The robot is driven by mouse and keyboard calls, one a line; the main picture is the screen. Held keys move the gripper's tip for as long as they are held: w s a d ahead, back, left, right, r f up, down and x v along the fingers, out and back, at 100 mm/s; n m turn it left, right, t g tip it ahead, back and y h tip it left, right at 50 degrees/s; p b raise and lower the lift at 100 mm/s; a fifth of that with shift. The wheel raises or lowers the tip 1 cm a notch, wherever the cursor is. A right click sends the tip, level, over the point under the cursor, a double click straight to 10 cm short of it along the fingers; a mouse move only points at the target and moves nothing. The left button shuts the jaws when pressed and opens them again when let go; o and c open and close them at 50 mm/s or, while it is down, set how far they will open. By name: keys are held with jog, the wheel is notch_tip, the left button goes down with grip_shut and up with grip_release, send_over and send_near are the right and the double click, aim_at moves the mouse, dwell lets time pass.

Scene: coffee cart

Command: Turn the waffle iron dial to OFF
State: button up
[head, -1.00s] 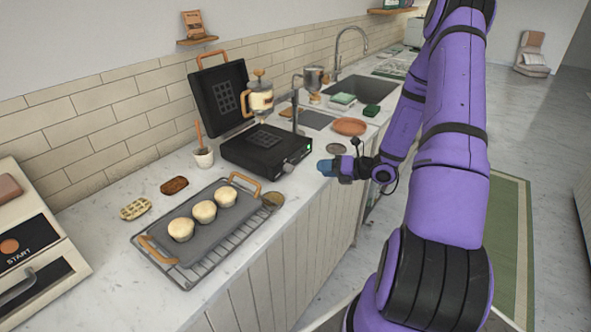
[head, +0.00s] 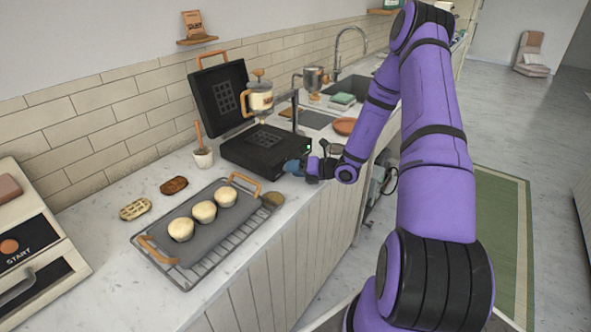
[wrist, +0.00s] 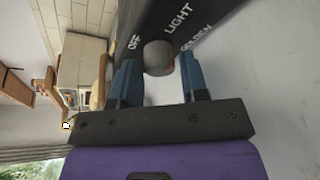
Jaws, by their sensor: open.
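The waffle iron (head: 252,150) stands on the counter with its black lid raised. In the wrist view its dark front panel (wrist: 208,22) fills the top, with the words OFF, LIGHT and GOLDEN around a grey round dial (wrist: 158,58). My gripper (wrist: 160,80) is open, with one blue finger on each side of the dial. The fingertips reach about level with the dial, and I cannot tell whether they touch it. In the head view my gripper (head: 293,167) is at the iron's front right, and it hides the dial. The dial's pointer mark is not clear.
A tray (head: 196,262) with several muffins sits in front of the iron, to its left. A French press (head: 259,98) stands behind it, and a grey tap-like post (head: 295,108) stands close beside it. A terracotta plate (head: 344,126) lies to the right.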

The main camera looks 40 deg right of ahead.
jog(key=c, duration=0.7)
jog(key=shift+o, duration=0.2)
jog(key=n+h, duration=0.1)
jog(key=n, duration=0.1)
jog(key=shift+a+n, duration=0.1)
jog(key=shift+n, duration=0.3)
jog(key=n+h, duration=0.2)
jog(key=n, duration=0.1)
jog(key=shift+s+a+r, duration=0.1)
jog(key=shift+a, duration=0.05)
jog(key=n+t+h, duration=0.1)
jog(key=n+h, duration=0.1)
jog(key=n, duration=0.1)
jog(key=shift+a, duration=0.1)
jog(key=shift+s+n+t+h, duration=0.1)
jog(key=shift+n+t+h, duration=0.55)
jog(key=shift+n, duration=0.85)
